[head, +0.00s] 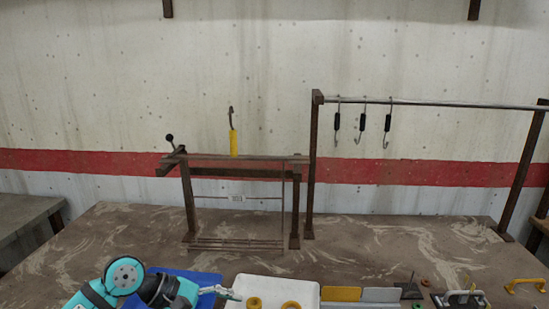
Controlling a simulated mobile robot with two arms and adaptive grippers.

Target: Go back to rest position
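My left arm enters from the bottom left, and its gripper (232,295) is low over the table beside the white tray. The gripper is small and seen from the side, so its opening is unclear, and I see nothing clearly held in it. My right gripper is not in view. A metal rail (440,103) on brown posts stands at the right with three dark-gripped hooks (362,122) hanging from it. A lower brown frame (188,205) stands left of it. A yellow-handled hook (234,142) shows upright at its top bar.
The white tray (272,282) at the front holds yellow rings (254,303). A blue mat (205,278) lies under my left arm. Right of the tray are a yellow block (341,294), a grey block (381,295) and a yellow handle (526,283). The table (400,245) behind is mostly clear.

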